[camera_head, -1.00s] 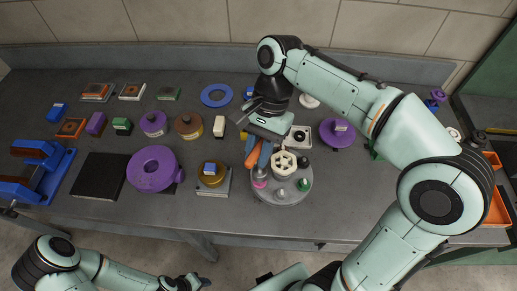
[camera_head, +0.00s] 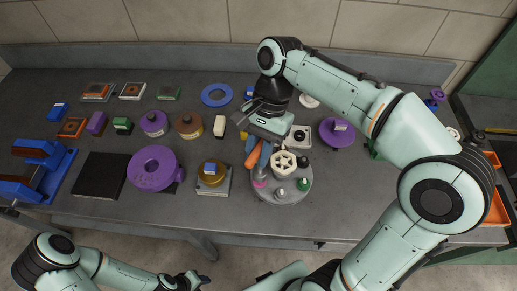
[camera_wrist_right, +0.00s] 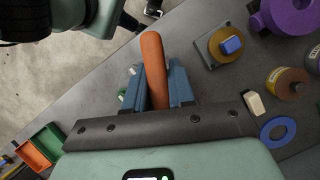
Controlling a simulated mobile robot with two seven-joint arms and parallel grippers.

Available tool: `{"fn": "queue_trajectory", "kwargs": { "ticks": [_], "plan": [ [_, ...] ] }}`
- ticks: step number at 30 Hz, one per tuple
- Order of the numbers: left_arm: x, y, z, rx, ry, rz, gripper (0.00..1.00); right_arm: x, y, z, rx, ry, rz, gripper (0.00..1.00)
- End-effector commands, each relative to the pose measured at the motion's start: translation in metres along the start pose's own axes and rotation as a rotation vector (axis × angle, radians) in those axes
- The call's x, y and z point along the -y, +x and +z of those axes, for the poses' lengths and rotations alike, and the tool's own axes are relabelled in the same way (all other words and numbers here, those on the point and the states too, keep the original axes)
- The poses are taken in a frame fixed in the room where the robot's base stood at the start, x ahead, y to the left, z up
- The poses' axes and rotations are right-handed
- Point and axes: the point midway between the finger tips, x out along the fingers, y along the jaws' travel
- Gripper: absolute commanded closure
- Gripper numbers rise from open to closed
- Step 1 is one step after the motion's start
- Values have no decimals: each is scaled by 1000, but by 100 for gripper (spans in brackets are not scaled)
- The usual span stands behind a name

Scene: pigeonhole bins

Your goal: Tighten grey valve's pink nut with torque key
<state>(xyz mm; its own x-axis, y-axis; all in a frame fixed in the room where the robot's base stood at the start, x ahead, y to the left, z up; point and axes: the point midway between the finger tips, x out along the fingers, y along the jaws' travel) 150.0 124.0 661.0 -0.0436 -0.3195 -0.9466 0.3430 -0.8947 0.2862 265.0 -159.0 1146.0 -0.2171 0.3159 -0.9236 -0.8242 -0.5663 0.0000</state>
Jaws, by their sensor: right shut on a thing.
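My right gripper (camera_head: 258,156) points down at the back-left edge of a round grey plate (camera_head: 284,200). It is shut on an orange-handled tool, whose handle (camera_wrist_right: 154,68) lies between the blue fingers in the right wrist view. The tool's working end cannot be made out. On the plate, a small grey fitting (camera_head: 260,172) has a pink nut (camera_head: 260,184) at its base, just in front of the fingers. I cannot tell whether the tool touches it. My left gripper (camera_head: 194,281) is at the bottom edge, away from the bench; its jaws are unclear.
The plate also bears a cream handwheel (camera_head: 284,163), a green-based fitting (camera_head: 304,185) and small knobs. The bench front is mostly clear.

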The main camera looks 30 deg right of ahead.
Motion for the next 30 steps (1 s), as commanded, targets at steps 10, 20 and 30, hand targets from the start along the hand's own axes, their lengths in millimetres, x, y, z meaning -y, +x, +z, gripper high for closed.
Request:
{"fn": "queue_trajectory", "kwargs": {
  "ticks": [10, 20, 30],
  "plan": [
    [-1, -2, -1, -1, 1, 1, 57, 0, 0, 0, 0, 0, -1, 100],
    [1, 2, 1, 2, -1, -1, 57, 0, 5, -2, 1, 0, 0, 100],
    [4, 6, 4, 6, -2, -2, 57, 0, 12, -5, 0, 0, 0, 100]
  ]
}}
